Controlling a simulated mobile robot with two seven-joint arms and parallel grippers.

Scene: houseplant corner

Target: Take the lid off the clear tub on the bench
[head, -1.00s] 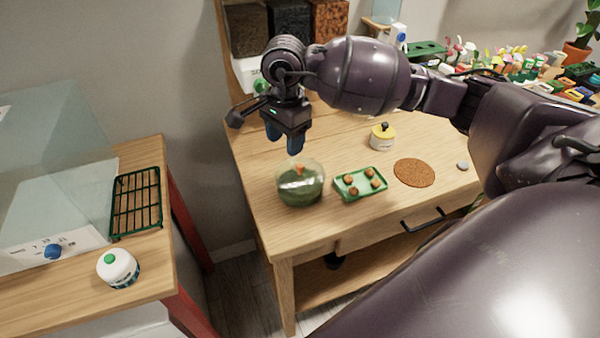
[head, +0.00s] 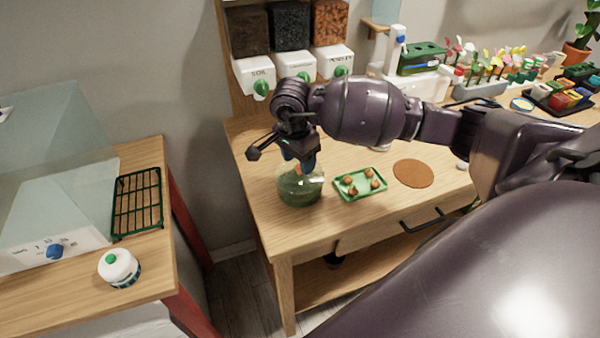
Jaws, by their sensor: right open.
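The clear tub (head: 301,190) with green contents stands upright at the near left part of the wooden bench (head: 350,218). Its clear lid is on, with a small orange knob (head: 298,170) on top. My right gripper (head: 300,166) points down right over the lid, its blue fingertips open at the height of the knob. The fingers partly hide the knob, and I cannot tell whether they touch it. My left gripper is out of view.
A green tray (head: 360,184) with several brown balls sits just right of the tub. A round cork mat (head: 413,173) lies further right. Labelled dispensers (head: 296,66) stand behind. A second table (head: 150,262) holds a white jar (head: 119,267) and a green rack (head: 137,202).

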